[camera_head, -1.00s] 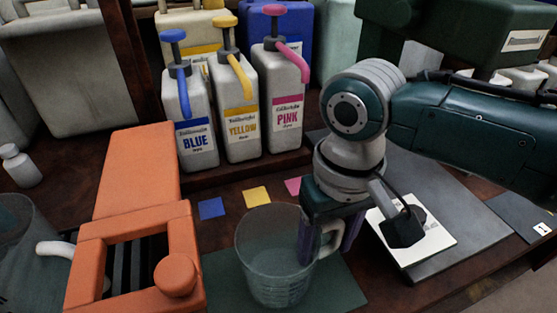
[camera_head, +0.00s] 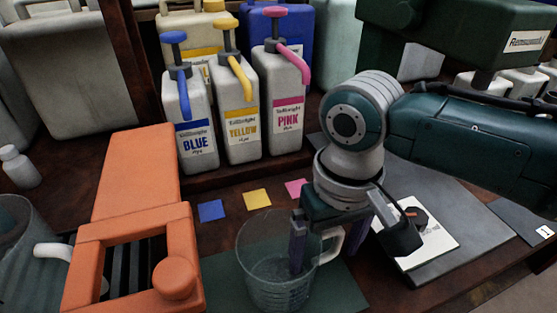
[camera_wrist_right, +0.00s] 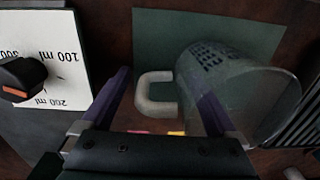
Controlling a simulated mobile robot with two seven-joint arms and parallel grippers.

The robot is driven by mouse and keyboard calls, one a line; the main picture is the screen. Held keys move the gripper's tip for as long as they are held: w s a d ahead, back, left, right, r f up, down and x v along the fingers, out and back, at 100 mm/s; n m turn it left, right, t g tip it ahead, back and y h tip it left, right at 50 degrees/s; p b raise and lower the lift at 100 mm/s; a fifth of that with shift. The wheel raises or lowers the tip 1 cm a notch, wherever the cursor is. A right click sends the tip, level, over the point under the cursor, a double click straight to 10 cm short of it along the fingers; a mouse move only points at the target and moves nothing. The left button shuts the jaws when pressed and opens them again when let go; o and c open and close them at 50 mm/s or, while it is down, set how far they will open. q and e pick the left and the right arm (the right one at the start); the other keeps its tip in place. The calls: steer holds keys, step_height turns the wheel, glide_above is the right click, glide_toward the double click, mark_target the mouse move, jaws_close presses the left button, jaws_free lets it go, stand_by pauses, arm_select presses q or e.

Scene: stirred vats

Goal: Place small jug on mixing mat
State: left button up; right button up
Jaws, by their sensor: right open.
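The clear small jug (camera_head: 272,262) with a pale handle (camera_head: 333,243) stands upright over the dark green mixing mat (camera_head: 338,292), apparently resting on it. My right gripper (camera_head: 322,240) is open, pointing down at the handle side. In the wrist view the handle lies between its two spread purple fingers (camera_wrist_right: 165,92). I cannot tell whether a finger touches the jug. My left gripper is not in view.
An orange frame with a knob (camera_head: 175,278) stands left of the jug. Another jug (camera_head: 22,262) is at the left edge. Blue (camera_head: 183,115), yellow (camera_head: 235,110) and pink (camera_head: 284,105) dye bottles stand behind.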

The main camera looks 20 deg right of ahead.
steer(key=r+p, duration=0.2)
steer(key=r, duration=0.4)
steer(key=r+p, duration=0.2)
steer(key=r, duration=0.3)
steer(key=shift+w+d+r, duration=0.1)
steer(key=shift+d+r, duration=0.1)
steer(key=shift+r, duration=0.35)
steer(key=s+a+f+n+t+y, duration=0.1)
steer(key=s+a+f+n+y, duration=0.1)
steer(key=s+a, duration=0.35)
steer(key=s+d+r+t+h, duration=0.2)
steer(key=s+d, duration=0.7)
steer(key=s, duration=0.1)
steer(key=shift+t, duration=0.3)
